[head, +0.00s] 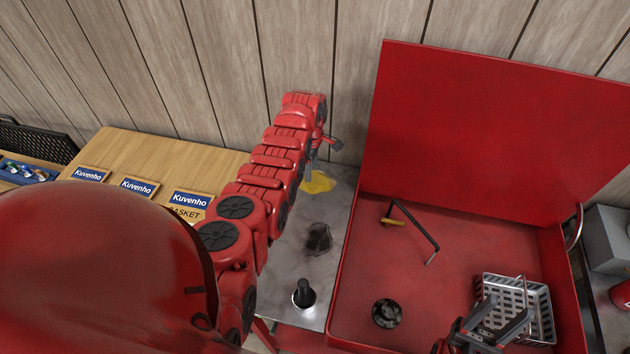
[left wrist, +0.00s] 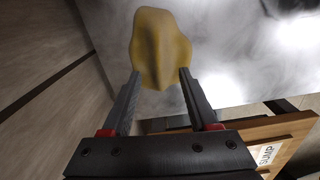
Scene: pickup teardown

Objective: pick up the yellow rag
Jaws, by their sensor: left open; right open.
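The yellow rag (head: 318,183) lies on the grey metal table top (head: 335,215) near the wall, partly hidden by my left arm in the head view. In the left wrist view the rag (left wrist: 160,45) shows as a crumpled yellow cloth just beyond the fingertips. My left gripper (head: 318,160) is above and close to the rag. In the left wrist view its two fingers (left wrist: 157,80) are apart, one toward each side of the rag's near end. I cannot tell whether they touch it. My right gripper (head: 500,325) is open over the red box, beside a metal basket.
A dark rag (head: 319,238) and a dark-handled item (head: 304,293) sit on the same table. The open red box (head: 470,245) holds a bent tool (head: 415,230), a black round part (head: 386,313) and the basket (head: 540,308). A wooden bench (head: 140,150) with Kuvenho labels stands left.

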